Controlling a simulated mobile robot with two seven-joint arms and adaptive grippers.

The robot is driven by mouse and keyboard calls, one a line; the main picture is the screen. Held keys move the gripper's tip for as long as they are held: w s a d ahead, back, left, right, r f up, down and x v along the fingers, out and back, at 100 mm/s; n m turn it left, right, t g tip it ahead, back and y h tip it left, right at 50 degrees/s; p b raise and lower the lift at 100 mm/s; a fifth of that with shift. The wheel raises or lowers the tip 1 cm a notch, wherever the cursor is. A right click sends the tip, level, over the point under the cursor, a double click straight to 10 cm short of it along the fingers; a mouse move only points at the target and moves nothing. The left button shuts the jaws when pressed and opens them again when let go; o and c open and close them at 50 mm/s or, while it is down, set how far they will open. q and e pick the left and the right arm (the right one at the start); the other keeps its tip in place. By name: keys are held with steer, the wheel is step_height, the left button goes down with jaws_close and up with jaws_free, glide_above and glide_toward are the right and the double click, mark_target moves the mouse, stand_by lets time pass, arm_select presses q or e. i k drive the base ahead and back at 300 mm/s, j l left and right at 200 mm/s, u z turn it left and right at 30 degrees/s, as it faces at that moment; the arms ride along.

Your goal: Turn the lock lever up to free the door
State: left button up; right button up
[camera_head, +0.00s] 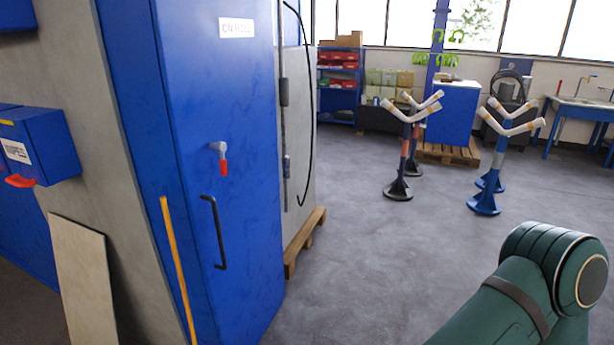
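The blue cabinet door (247,110) stands at left centre, closed as far as I can see, with a white label (236,28) near its top. The lock lever (222,158) is on the door's upper middle part. It has a grey metal hub and a red grip that points down. A black bar handle (215,232) is fixed upright on the door below the lever. Neither of my grippers is in view. Only a dark green link of one of my arms shows at the bottom right, well apart from the door.
A yellow bar (178,268) leans at the cabinet's left side, near a pale board (84,280). A blue wipes box (40,146) hangs at far left. A wooden pallet edge (304,243) shows right of the cabinet. Pipe stands (485,195) are farther back. Grey floor (370,250) before them is clear.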

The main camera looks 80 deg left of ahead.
mark_target(223, 162)
steer(key=u, duration=1.1)
